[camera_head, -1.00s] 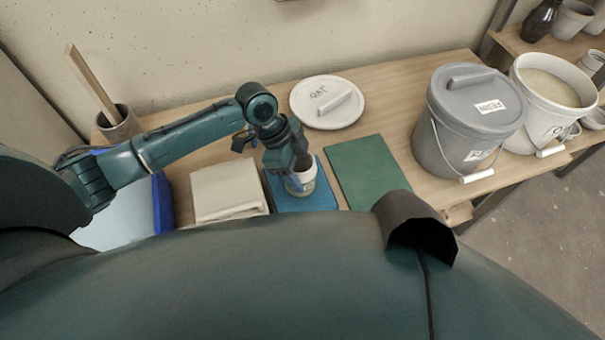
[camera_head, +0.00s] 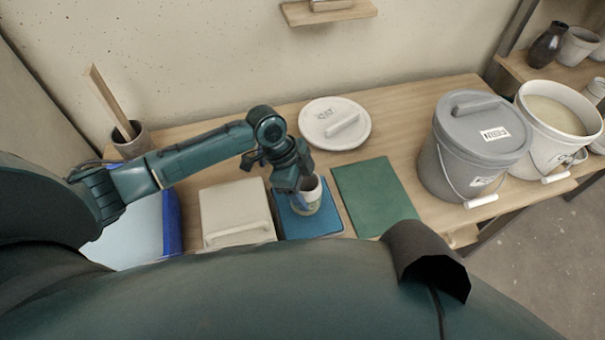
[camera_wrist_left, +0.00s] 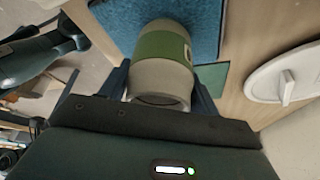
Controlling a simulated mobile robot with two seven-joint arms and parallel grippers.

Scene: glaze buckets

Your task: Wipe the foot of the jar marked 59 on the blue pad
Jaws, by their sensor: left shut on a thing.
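My left gripper (camera_head: 297,196) is shut on a small pale jar (camera_head: 311,198) with a dark inside, over the blue pad (camera_head: 316,226). In the left wrist view the jar (camera_wrist_left: 162,77) sits between the two fingers and shows a green band with part of a pale label. I cannot read a number on it. The blue pad also shows in the left wrist view (camera_wrist_left: 205,25), right by the jar's far end. I cannot tell whether the foot touches the pad. My right gripper is not in view.
A folded cream cloth (camera_head: 232,208) lies left of the pad and a green mat (camera_head: 372,190) right of it. A white lid (camera_head: 351,133) lies behind. A lidded grey bucket (camera_head: 465,155) and an open white bucket (camera_head: 545,150) stand right. A pot with a stick (camera_head: 131,146) stands at the left.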

